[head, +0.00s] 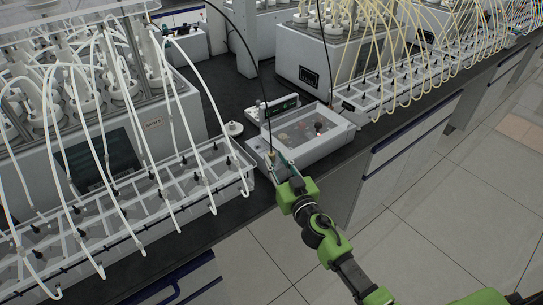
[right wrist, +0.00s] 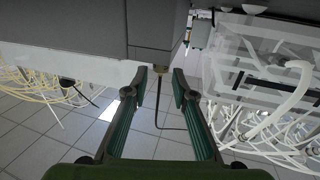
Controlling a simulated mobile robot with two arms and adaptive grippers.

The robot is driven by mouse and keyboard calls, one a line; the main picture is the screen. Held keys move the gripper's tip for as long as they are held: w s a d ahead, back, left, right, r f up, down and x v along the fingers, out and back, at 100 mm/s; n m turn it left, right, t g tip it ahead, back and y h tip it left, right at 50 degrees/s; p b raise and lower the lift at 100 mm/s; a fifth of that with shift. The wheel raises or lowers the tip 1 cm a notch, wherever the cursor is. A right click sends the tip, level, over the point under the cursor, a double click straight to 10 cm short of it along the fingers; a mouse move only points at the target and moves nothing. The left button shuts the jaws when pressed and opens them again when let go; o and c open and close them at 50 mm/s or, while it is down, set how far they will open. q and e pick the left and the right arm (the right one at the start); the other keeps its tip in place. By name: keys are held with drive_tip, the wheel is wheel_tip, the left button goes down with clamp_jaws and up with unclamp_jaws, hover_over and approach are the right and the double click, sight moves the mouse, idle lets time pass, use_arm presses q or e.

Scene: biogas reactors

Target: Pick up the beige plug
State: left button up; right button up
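The small beige plug (right wrist: 160,69) shows in the right wrist view at the grey edge of a box, with a dark cable hanging from it. My right gripper (right wrist: 161,82) is open there, one finger on each side of the plug's line, with visible gaps. The plug sits about level with the fingertips; I cannot tell if it is fully between them. In the head view my right gripper (head: 278,165) is at the near left corner of the white box, and the plug (head: 271,153) is tiny and partly hidden beside it. My left gripper is not in view.
The white box (head: 318,152) with a clear window stands on the dark bench (head: 228,92). White tube racks (head: 150,195) stand to its left, and a rack with yellowish tubes (head: 385,88) to its right. A black cable (head: 248,58) arches above the plug. The floor in front is clear.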

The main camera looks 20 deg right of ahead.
sight(273, 156)
drive_tip(key=w, duration=0.4)
drive_tip(key=shift+a+f, duration=0.15)
drive_tip(key=shift+a, duration=0.1)
drive_tip(key=shift+s, duration=0.1)
clamp_jaws()
